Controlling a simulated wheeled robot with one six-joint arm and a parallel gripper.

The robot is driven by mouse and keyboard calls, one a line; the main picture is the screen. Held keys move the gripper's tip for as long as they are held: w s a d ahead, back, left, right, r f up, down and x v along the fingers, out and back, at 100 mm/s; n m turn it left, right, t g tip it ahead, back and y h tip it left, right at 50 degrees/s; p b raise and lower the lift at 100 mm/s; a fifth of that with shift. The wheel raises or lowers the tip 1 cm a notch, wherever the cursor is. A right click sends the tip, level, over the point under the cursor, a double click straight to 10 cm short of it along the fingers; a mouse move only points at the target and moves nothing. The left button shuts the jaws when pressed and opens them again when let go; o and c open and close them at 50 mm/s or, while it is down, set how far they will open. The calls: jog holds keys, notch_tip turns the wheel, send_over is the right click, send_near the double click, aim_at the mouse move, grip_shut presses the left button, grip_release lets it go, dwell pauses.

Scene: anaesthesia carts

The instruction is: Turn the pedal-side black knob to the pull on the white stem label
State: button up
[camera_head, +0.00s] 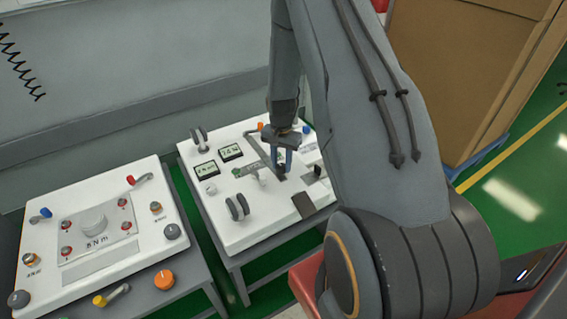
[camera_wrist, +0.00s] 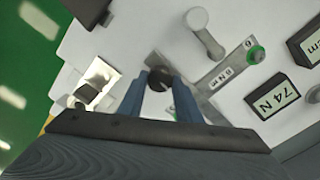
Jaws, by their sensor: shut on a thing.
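My gripper (camera_head: 282,168) is over the right-hand white panel. In the wrist view its two blue fingers (camera_wrist: 158,88) are shut on a small round black knob (camera_wrist: 159,77), one finger on each side. The knob sits at the end of a grey strip (camera_wrist: 218,80) with small lettering. In the head view the fingers mostly hide the knob. A whitish stem with a round cap (camera_wrist: 205,28) stands beside the strip. A dark brown flat plate, perhaps the pedal (camera_head: 303,206), is at the panel's front edge. The pull marking on a label cannot be read.
A green knob (camera_wrist: 255,54) and two displays, one reading 74 N (camera_wrist: 267,102), are near the strip. A dark switch on a white plate (camera_wrist: 92,84) is on the other side. Twin black discs (camera_head: 237,207) stand on the panel. Another control cart (camera_head: 75,215) is at left.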

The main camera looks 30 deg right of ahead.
jog(key=shift+s+a+n, duration=0.15)
jog(key=shift+n, duration=0.45)
jog(key=shift+c, duration=0.2)
jog(key=n, duration=0.4)
jog(key=shift+n, duration=0.4)
jog(key=n, duration=0.5)
jog(key=shift+s, duration=0.1)
jog(key=shift+n, duration=0.4)
jog(key=o, duration=1)
jog(key=shift+o, duration=0.3)
